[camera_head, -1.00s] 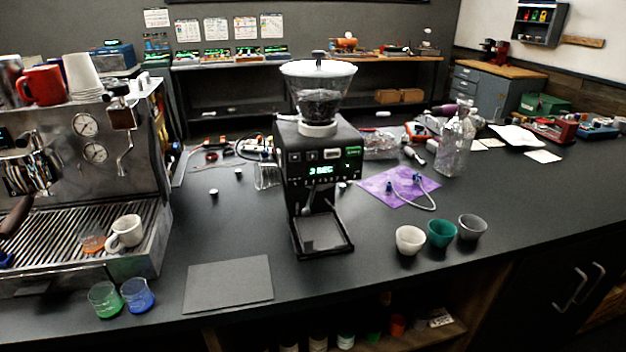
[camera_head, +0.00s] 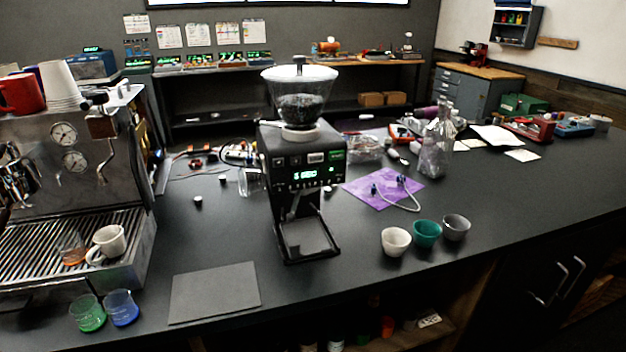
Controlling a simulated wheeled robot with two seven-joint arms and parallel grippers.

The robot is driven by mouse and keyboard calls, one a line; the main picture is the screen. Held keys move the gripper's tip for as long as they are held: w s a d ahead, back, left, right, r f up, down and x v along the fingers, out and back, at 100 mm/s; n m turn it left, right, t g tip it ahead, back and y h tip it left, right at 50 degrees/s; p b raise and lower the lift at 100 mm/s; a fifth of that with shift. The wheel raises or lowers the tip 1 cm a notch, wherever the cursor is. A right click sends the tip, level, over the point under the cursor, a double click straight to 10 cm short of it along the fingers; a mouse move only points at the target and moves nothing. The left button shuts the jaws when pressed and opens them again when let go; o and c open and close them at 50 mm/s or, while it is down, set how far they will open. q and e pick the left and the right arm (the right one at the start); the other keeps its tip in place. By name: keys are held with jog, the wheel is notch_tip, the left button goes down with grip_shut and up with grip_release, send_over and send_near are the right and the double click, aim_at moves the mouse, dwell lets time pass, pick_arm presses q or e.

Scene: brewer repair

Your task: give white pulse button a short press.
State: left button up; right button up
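A black coffee grinder (camera_head: 290,160) stands upright on the dark counter, with a clear hopper (camera_head: 298,102) of dark beans and a white lid on top. Its front panel has a row of small buttons above a lit green display (camera_head: 306,174). A whitish rectangular button (camera_head: 316,157) sits in that row, left of a green one (camera_head: 337,155); I take it for the white pulse button, but its label is too small to read. Nothing covers the panel. Neither of my grippers is in view.
An espresso machine (camera_head: 70,190) stands at left, with green (camera_head: 88,314) and blue (camera_head: 121,308) glasses before it. A dark mat (camera_head: 214,291) lies front left of the grinder. White (camera_head: 395,241), teal (camera_head: 427,233) and grey (camera_head: 456,227) cups stand right. The counter before the grinder is clear.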

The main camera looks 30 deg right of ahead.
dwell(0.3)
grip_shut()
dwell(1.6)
